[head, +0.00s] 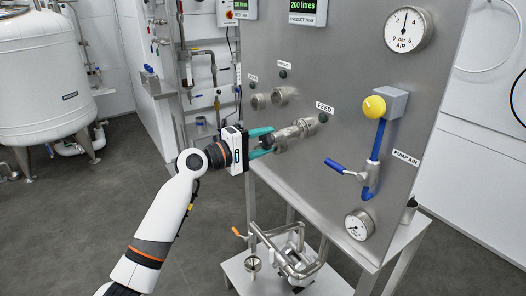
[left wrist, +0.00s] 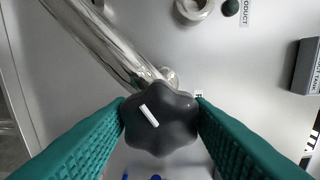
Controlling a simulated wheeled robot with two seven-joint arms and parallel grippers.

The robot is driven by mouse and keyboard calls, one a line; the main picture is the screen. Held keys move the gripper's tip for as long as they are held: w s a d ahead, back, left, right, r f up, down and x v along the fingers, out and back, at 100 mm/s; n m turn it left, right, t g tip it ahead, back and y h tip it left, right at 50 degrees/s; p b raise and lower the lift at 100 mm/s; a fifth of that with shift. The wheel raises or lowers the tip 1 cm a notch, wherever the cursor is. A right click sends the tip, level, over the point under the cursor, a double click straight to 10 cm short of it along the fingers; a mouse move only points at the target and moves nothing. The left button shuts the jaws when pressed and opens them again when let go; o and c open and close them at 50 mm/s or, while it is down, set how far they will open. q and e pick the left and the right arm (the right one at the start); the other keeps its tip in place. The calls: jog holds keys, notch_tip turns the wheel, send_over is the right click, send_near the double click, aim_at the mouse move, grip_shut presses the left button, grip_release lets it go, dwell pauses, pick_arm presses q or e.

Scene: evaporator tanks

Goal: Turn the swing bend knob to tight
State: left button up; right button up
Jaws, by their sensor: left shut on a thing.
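The swing bend knob (left wrist: 160,123) is dark grey and lobed, with a white line mark tilted from upper left to lower right. My left gripper (left wrist: 161,115) has its teal fingers on either side of it, shut on it. In the head view my left gripper (head: 268,142) reaches the panel from the left, at the near end of the swing bend (head: 298,130). The fingers largely hide the knob there. The bend is a shiny steel pipe by the FEED label (head: 325,106); it also shows in the left wrist view (left wrist: 105,45). My right gripper is not in view.
The steel panel (head: 345,60) carries open ports (head: 284,96), a yellow knob (head: 374,106), a blue-handled valve (head: 350,170) and gauges (head: 408,30). A pump assembly (head: 295,255) stands below. A white tank (head: 40,80) is at the left. Floor is clear between.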

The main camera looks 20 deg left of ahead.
pick_arm(q)
jog(key=m+b, duration=0.3)
jog(key=m, duration=0.1)
jog(key=shift+f+m+b, duration=0.2)
jog(key=shift+m+b, duration=0.1)
jog(key=shift+b, duration=0.1)
jog(key=m+b, duration=0.3)
jog(key=shift+m, duration=0.3)
jog(key=m+b, duration=0.2)
jog(key=m, duration=0.1)
jog(key=shift+a, duration=0.1)
jog(key=shift+r+m+b, duration=0.1)
jog(key=shift+m+b, duration=0.65)
jog(key=shift+m, duration=0.75)
jog(key=o, duration=1)
jog(key=shift+c, duration=0.2)
